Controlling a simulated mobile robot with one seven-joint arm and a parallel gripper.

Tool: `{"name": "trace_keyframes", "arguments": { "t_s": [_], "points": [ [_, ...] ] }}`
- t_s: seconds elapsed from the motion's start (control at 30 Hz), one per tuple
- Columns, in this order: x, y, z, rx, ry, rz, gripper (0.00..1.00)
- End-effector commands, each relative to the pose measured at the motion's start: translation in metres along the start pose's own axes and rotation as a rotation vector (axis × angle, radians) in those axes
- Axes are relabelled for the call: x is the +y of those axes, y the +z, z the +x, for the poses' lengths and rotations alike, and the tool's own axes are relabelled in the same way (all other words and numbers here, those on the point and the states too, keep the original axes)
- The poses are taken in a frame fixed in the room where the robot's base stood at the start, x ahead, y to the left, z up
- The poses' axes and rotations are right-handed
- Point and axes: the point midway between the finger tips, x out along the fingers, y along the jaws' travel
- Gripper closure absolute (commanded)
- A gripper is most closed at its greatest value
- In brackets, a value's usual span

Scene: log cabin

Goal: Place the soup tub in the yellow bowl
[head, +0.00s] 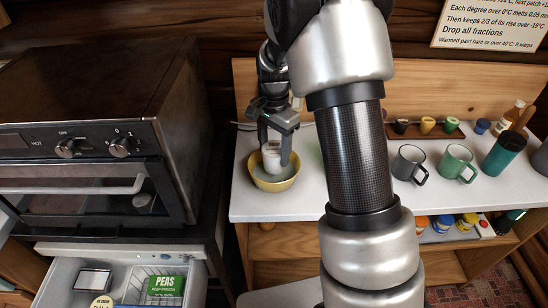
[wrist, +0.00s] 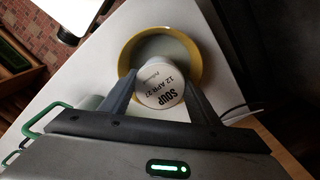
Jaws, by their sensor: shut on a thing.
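The soup tub (wrist: 160,90) is a white tub with dark lettering reading SOUP and a date on its lid. My gripper (wrist: 157,88) is shut on it, with a finger on each side. The yellow bowl (wrist: 126,52) has a grey inside and stands on the white counter. In the wrist view the tub overlaps the near part of the bowl's opening. In the head view the tub (head: 271,156) is between my fingers, over the yellow bowl (head: 274,184), with its lower part inside the rim outline. Whether it touches the bowl's bottom is hidden.
A grey mug (head: 408,163), a green mug (head: 457,162) and a dark green tumbler (head: 503,153) stand to the right on the counter (head: 300,200). A toaster oven (head: 95,135) is at left, above an open drawer holding a peas box (head: 165,286). My arm hides the counter's middle.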

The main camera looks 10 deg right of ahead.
Motion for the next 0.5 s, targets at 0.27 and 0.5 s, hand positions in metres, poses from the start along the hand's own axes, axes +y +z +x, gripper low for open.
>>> {"name": "trace_keyframes", "arguments": {
  "t_s": [0.27, 0.5],
  "points": [
    [0.001, 0.001, 0.034, -0.002, 0.002, 0.000, 0.74],
    [0.000, 0.000, 0.034, -0.001, 0.000, 0.000, 0.74]
  ]
}}
